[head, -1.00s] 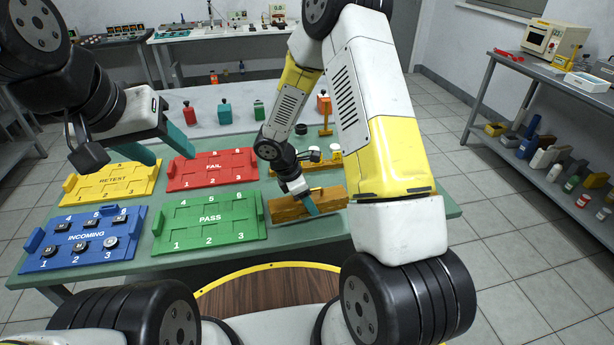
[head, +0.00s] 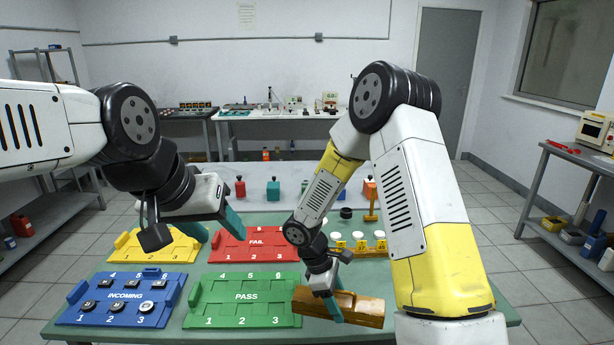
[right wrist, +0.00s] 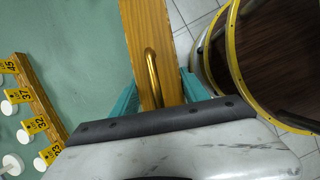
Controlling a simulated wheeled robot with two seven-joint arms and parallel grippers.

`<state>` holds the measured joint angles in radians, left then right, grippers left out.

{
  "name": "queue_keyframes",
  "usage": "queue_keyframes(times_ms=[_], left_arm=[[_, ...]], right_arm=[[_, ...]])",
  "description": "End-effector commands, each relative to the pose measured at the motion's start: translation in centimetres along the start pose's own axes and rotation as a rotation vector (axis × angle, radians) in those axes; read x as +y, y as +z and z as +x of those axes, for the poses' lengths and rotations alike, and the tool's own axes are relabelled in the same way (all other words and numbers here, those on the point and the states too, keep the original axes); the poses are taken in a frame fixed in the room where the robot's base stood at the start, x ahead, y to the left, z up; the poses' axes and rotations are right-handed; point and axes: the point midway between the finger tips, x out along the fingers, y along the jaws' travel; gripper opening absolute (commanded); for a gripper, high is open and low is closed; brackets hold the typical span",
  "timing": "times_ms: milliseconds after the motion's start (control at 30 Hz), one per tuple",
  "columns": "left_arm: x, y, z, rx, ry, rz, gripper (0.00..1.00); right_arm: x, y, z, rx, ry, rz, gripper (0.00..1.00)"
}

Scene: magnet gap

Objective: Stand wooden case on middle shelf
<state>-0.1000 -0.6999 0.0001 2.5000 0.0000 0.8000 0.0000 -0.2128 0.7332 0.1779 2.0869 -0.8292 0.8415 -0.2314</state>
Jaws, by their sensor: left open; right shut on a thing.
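The wooden case (head: 365,309) is a long orange-brown block at the front of the green table. My right gripper (head: 331,308) is shut across it. In the right wrist view the case (right wrist: 150,22) lies between the teal fingers (right wrist: 158,98), with a brass handle (right wrist: 152,70) along it. I cannot tell whether the case still touches the table. My left gripper (head: 215,226) is open and empty above the yellow and red trays. A grey shelf rack (head: 45,65) stands at the back left; I cannot tell which shelf is the middle one.
The green table (head: 190,336) holds yellow (head: 150,250), red (head: 255,247), blue (head: 125,300) and green (head: 245,300) trays. Small tagged white knobs (head: 360,240) stand behind my right gripper. A bench (head: 575,160) with a loaded lower shelf stands at the right. Floor between is clear.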

Motion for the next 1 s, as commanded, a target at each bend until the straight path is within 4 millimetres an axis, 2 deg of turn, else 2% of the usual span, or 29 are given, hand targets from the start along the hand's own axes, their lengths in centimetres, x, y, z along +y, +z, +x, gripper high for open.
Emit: queue_keyframes(times_ms=[33, 300, 500, 700, 1000], left_arm=[[0.0, 0.0, 0.0, 0.000, 0.000, 0.000, 0.53], [0.0, 0.0, 0.0, 0.000, 0.000, 0.000, 0.53], [0.0, 0.0, 0.0, 0.000, 0.000, 0.000, 0.53], [0.0, 0.0, 0.0, 0.000, 0.000, 0.000, 0.53], [0.0, 0.0, 0.0, 0.000, 0.000, 0.000, 0.53]], right_arm=[[0.9, 0.8, 0.0, 0.002, -0.039, 0.102, 0.00], [4.2, 4.8, -0.9, 0.003, -0.304, 0.740, 0.00], [6.0, 6.5, -2.1, 0.002, -0.451, 1.093, 0.00], [6.7, 7.0, -2.7, 0.000, -0.506, 1.226, 0.00], [6.7, 7.1, -2.7, 0.001, -0.509, 1.232, 0.00]])
